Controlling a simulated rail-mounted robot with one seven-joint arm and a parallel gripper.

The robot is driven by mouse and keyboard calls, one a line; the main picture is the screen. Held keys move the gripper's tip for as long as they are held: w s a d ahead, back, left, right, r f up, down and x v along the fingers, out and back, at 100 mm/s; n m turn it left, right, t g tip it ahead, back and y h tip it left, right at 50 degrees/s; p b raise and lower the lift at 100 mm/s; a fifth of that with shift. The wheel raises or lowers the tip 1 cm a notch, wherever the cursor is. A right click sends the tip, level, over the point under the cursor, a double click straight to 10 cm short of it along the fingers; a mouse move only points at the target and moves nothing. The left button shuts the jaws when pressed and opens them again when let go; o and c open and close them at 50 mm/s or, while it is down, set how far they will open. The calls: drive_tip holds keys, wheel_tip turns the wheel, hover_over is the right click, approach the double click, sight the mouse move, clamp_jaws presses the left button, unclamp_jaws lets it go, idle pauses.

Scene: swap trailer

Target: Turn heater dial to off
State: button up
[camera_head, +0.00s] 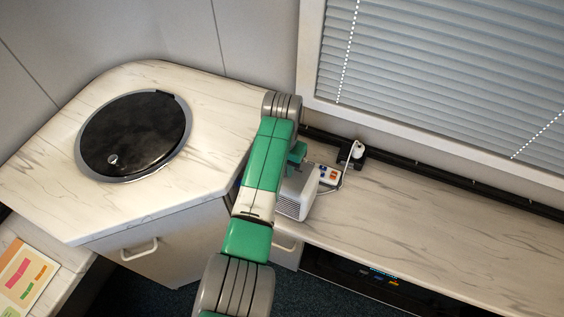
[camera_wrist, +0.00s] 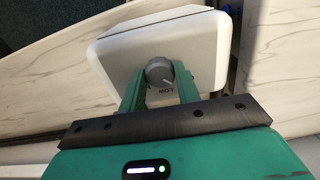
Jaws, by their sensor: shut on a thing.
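The heater (camera_head: 297,194) is a small white box with a grille, standing on the marbled counter beside my arm. In the wrist view its white top face (camera_wrist: 155,52) fills the upper middle. The grey round dial (camera_wrist: 159,72) sits on that face, with the word "LOW" printed near it. My gripper (camera_wrist: 159,80) is shut on the dial, with one green finger on each side. The dial's pointer mark is too small to read surely, and other labels are hidden by the fingers. In the head view my arm hides the dial.
A socket strip (camera_head: 328,176) and a white plug (camera_head: 357,150) with a cable lie right behind the heater. A round black lid (camera_head: 135,134) is set in the left counter (camera_head: 215,100). The right counter (camera_head: 450,228) is clear. A window with blinds (camera_head: 450,75) is above.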

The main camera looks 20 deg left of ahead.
drive_tip(key=shift+r+n, duration=0.1)
drive_tip(key=shift+n, duration=0.7)
drive_tip(key=o, duration=1)
wheel_tip(320, 180, up, 8)
drive_tip(key=shift+f+b, duration=0.1)
drive_tip(key=shift+b, duration=0.35)
